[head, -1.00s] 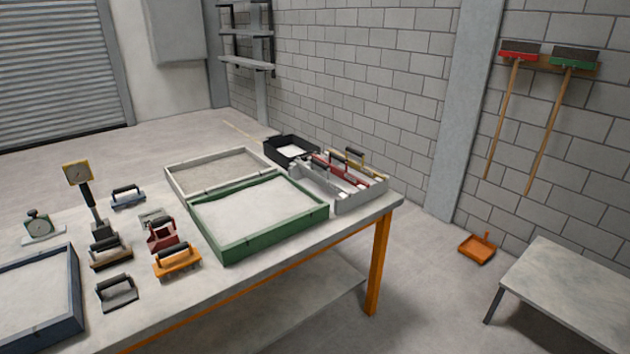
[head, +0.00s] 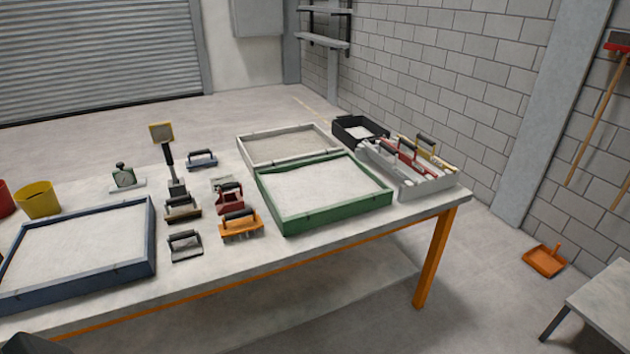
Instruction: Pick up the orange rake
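The orange rake (head: 243,228) is on the table, just left of the green-framed sandbed. It has a black handle on top and short tines along its lower edge. A dark red tool with a black handle sits right behind it. Neither of my grippers can be made out in the head view. A dark rounded shape shows at the bottom left edge, too little of it to tell what it is.
The table (head: 225,270) holds a green-framed bed (head: 336,220), a pale-framed bed (head: 248,158), a blue-framed bed (head: 140,268), several hand tools and a grey tool tray (head: 425,189). A low grey table (head: 605,300) stands at right. Bare tabletop lies in front of the rake.

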